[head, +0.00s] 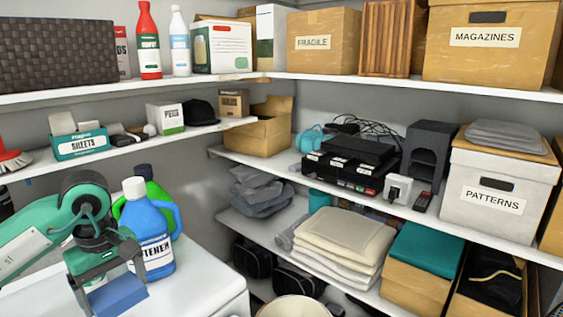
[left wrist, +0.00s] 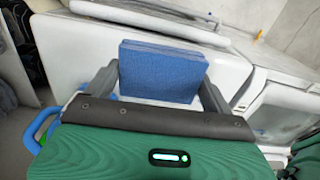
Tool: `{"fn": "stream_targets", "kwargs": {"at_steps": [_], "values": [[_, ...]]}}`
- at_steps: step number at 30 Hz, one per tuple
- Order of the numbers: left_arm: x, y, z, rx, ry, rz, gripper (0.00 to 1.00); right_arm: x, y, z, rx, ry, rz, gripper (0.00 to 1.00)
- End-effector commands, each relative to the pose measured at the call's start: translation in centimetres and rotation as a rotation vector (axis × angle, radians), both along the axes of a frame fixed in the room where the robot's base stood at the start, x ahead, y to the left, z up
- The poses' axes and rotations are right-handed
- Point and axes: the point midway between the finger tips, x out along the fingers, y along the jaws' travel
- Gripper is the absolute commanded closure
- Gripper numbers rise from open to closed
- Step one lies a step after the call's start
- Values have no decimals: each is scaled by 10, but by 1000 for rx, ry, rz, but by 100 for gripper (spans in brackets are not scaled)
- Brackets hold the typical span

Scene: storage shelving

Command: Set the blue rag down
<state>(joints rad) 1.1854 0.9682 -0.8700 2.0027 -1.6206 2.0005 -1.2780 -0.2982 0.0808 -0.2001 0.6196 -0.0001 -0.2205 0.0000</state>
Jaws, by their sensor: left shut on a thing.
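The blue rag (head: 118,296) is a folded, block-like cloth at the lower left of the head view. It also shows in the left wrist view (left wrist: 162,72), upright between the fingers. My left gripper (head: 112,277) is shut on the rag, with a grey finger on each side. The rag is over the white appliance top, close in front of the blue bottle. I cannot tell whether its lower edge touches the surface. My right gripper is in neither view.
A blue bottle (head: 152,240) and a green bottle (head: 160,205) stand on the white appliance top (head: 205,278), right behind my left gripper. The top's right part is bare. Shelves hold folded blankets (head: 345,240), a patterns box (head: 495,195) and a cardboard box (head: 262,133).

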Motion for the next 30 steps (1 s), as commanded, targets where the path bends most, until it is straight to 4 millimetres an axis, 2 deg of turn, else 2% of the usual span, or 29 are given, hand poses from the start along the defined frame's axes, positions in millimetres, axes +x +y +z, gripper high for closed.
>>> {"fn": "stream_targets", "kwargs": {"at_steps": [1,7,14,21,25,30], "values": [[-1,-6,-11,5,5,-41,36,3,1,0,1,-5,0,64],[-3,-24,-47,16,6,-198,36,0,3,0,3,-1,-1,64],[-14,-50,-98,22,9,-437,36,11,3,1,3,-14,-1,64],[-39,-84,-162,12,8,-772,36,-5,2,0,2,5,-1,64],[-49,-94,-180,4,5,-881,36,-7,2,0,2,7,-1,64],[-53,-97,-187,0,3,-921,36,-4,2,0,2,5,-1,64]]}}
